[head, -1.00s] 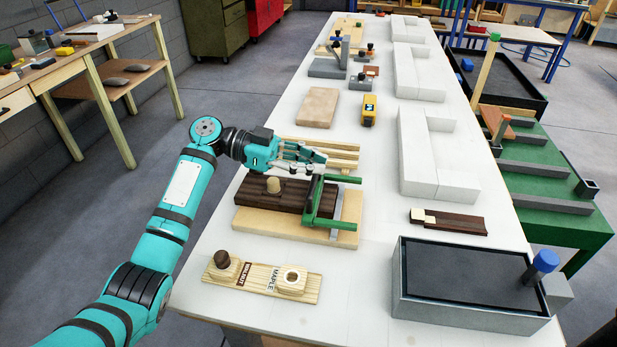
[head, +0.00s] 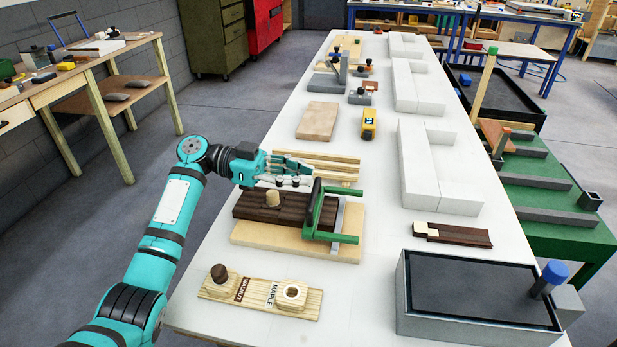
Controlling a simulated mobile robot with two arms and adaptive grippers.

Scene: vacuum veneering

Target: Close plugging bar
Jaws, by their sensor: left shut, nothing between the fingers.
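The green U-shaped bar (head: 314,208), which seems to be the plugging bar, stands at the right end of a dark wood board (head: 262,205). Its two green arms point right, and a grey metal strip (head: 338,214) runs between them. My left gripper (head: 311,177) is shut and empty, just behind the bar's far end. Whether its fingertips touch the bar I cannot tell. My right gripper is out of view.
Pale strips (head: 340,163) lie just behind the left gripper. A plug holder marked WALNUT and MAPLE (head: 260,292) lies in front. A grey bin (head: 480,318) stands front right, with white blocks (head: 440,190) behind it.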

